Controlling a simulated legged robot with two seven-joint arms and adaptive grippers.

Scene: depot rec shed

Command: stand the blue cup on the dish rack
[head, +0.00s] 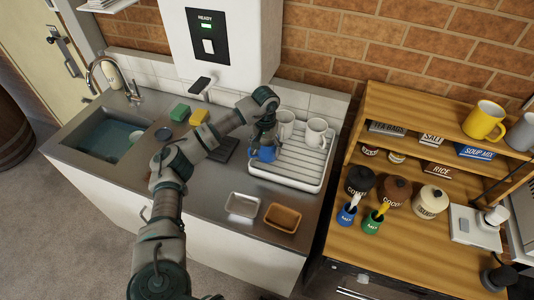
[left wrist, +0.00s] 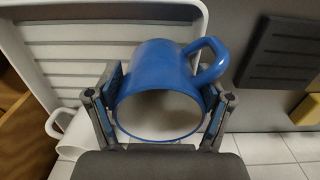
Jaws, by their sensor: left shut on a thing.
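The blue cup (head: 266,154) is at the left edge of the white dish rack (head: 290,179). My left gripper (head: 262,142) is shut on it. In the left wrist view the blue cup (left wrist: 153,65) sits between the two fingers of my left gripper (left wrist: 163,100), its open mouth facing the camera and its handle to the right. The rack (left wrist: 60,62) lies behind and to the left there, and the cup overlaps its edge. I cannot tell whether the cup touches the rack. My right gripper is not in view.
Two white mugs (head: 316,133) stand at the rack's back; its front slats look bare. A dark mat (head: 224,149), yellow sponge (head: 199,116) and green sponge (head: 180,112) are left. A metal tray (head: 242,204) and brown tray (head: 283,217) lie in front. A wooden shelf (head: 400,100) stands right.

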